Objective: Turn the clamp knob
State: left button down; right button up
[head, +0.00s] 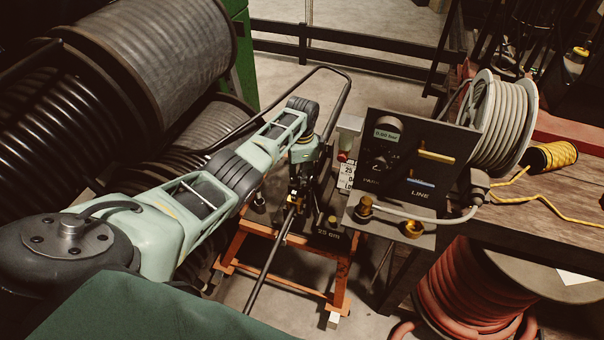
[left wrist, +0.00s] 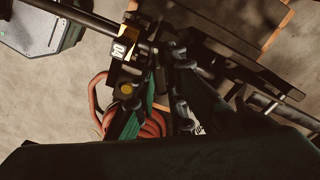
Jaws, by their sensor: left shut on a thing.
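My left gripper (head: 298,190) reaches down over the clamp on the orange stand (head: 292,268). In the left wrist view the gripper (left wrist: 165,105) is dark and partly in shadow, with its fingers close together at the clamp. It is shut on a small part there, which seems to be the clamp knob; the fingers hide most of it. A dark rod or hose (head: 268,262) runs through the clamp area below the gripper. A small yellow-brown knob (head: 332,220) stands to the right of the gripper, apart from it. My right gripper is not in view.
A black control panel (head: 412,165) stands close on the right, with brass fittings (head: 365,206) in front. A white hose reel (head: 500,122) and yellow cord (head: 552,156) are on the wooden bench (head: 570,190). Large dark hose drums (head: 160,60) crowd the left.

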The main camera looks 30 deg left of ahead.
pick_arm(q)
jog(key=shift+w+r, duration=0.1)
dwell(0.4)
jog(key=c, duration=1.8)
grip_release()
notch_tip(320, 180, up, 12)
